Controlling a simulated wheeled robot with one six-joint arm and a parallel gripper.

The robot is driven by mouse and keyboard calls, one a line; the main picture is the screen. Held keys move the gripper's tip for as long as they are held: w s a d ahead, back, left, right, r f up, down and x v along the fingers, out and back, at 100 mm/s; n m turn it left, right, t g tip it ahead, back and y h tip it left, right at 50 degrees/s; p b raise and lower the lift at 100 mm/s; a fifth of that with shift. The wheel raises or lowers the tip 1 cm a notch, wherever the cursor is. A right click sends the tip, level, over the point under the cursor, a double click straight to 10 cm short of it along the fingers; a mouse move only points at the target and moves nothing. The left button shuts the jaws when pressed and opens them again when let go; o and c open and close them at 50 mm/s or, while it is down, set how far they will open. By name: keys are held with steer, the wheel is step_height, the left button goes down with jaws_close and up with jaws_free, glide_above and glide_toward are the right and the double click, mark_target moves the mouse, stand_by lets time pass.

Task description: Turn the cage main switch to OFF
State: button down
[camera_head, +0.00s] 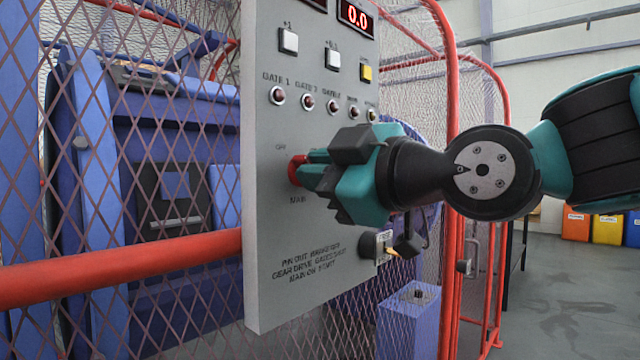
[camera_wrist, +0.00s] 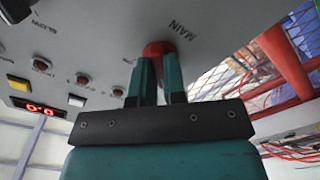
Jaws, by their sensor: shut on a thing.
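The cage main switch (camera_head: 296,170) is a red knob on the grey control panel (camera_head: 275,215), between a small upper label and the word MAIN below it. My gripper (camera_head: 305,172) is shut on the red switch from the right. In the wrist view the switch (camera_wrist: 158,48) shows between and beyond the tips of my gripper (camera_wrist: 160,65), with the MAIN label (camera_wrist: 187,27) beside it. The fingers hide much of the knob in both views, so I cannot tell which way it points.
A row of several round lamps (camera_head: 308,102) and square buttons (camera_head: 288,41) sits above the switch. A key-like part (camera_head: 380,246) is at the panel's lower right. Red rails (camera_head: 120,268) and mesh fencing stand around the panel. Coloured bins (camera_head: 607,228) stand far right.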

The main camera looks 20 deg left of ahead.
stand_by(0.3)
steer(key=c, duration=1.2)
jaws_free()
steer(key=shift+d, duration=0.1)
steer(key=b+v, duration=0.2)
steer(key=v, duration=1.5)
steer(key=shift+d, duration=0.1)
